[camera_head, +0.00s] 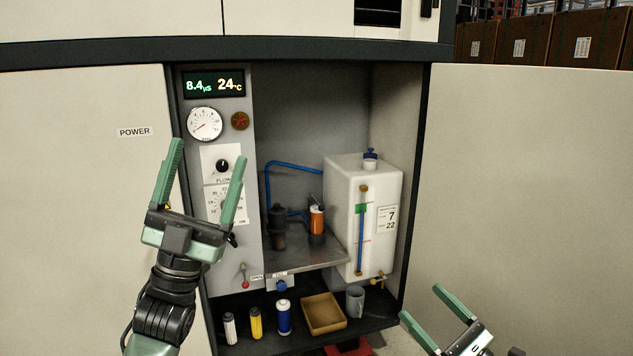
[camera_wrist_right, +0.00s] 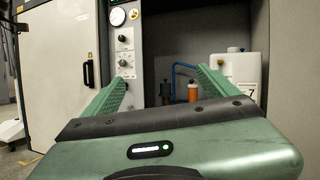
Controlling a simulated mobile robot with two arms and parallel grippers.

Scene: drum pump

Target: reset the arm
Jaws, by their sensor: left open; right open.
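My left gripper (camera_head: 203,190) is open and empty, its green fingers raised in front of the control panel (camera_head: 253,180) and its dials. My right gripper (camera_head: 436,312) is open and empty at the lower right, in front of the cabinet's right panel. In the right wrist view, the right gripper's two green fingers (camera_wrist_right: 163,85) stand wide apart with nothing between them. The white tank (camera_head: 343,190) and the orange-topped cartridge (camera_head: 317,219) stand on the metal shelf inside the cabinet, clear of both grippers. The tank also shows in the right wrist view (camera_wrist_right: 243,68).
On the lower ledge stand a white bottle (camera_head: 230,328), a yellow bottle (camera_head: 256,323), a blue bottle (camera_head: 283,317), a tan tray (camera_head: 323,301) and a grey mug (camera_head: 355,301). A red object (camera_head: 350,347) sits below. Cabinet panels flank the opening.

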